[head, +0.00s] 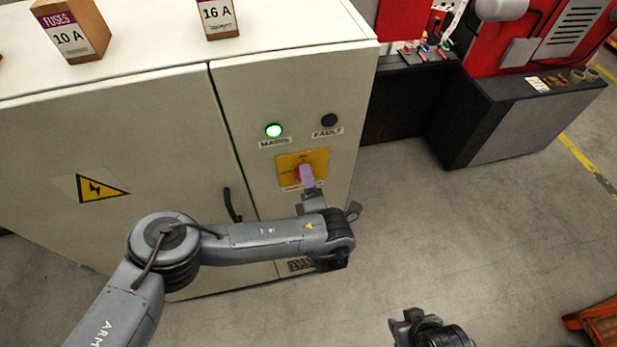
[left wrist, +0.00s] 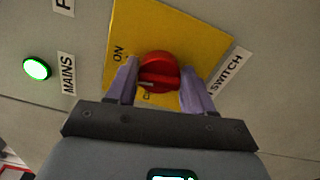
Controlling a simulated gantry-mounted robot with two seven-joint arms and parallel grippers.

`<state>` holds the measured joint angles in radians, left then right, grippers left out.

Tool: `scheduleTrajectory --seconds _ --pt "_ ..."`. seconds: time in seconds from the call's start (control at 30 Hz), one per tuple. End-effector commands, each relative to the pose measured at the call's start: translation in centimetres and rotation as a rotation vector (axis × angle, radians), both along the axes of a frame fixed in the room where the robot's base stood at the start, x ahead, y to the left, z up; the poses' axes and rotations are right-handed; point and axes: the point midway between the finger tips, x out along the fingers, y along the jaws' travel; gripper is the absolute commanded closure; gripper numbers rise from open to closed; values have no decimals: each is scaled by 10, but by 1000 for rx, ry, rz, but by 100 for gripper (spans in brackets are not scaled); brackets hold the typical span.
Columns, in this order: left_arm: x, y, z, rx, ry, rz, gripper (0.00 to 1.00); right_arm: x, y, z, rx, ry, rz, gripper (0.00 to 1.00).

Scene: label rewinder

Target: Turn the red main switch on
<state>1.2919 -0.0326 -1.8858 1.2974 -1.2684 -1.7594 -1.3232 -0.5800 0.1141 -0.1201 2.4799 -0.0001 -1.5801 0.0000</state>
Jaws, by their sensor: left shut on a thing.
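The red main switch (head: 303,174) is a round knob on a yellow plate (head: 288,160) on the cabinet's narrow right door. The left wrist view shows the knob (left wrist: 159,72) close up, with "ON" printed on the plate at its upper left. A pale mark shows on the knob's lower left side; its exact setting is hard to tell. My left gripper (left wrist: 165,82) is shut on the knob, one purple finger on each side. In the head view, this gripper (head: 307,176) partly hides the knob. My right gripper (head: 402,326) is low in the head view, away from the cabinet.
The MAINS lamp (head: 273,130) is lit green above the switch; the FAULT lamp (head: 329,120) is dark. A black door handle (head: 232,205) is left of the switch. Fuse boxes (head: 72,30) stand on the cabinet.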

Motion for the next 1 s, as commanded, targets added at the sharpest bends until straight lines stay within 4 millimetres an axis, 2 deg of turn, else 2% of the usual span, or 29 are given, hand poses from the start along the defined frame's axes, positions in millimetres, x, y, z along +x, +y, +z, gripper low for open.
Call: scheduleTrajectory --seconds 0.4,0.93,0.97,1.0 --pt "0 1 -2 176 42 3 81 0 -2 7 -9 0 5 62" --pt "0 2 -3 198 49 3 81 0 -2 7 -7 0 5 62" --pt "0 2 -4 198 49 3 46 0 -1 7 -7 0 4 62" --pt "0 2 -4 197 49 3 40 0 -1 7 -5 0 4 62"
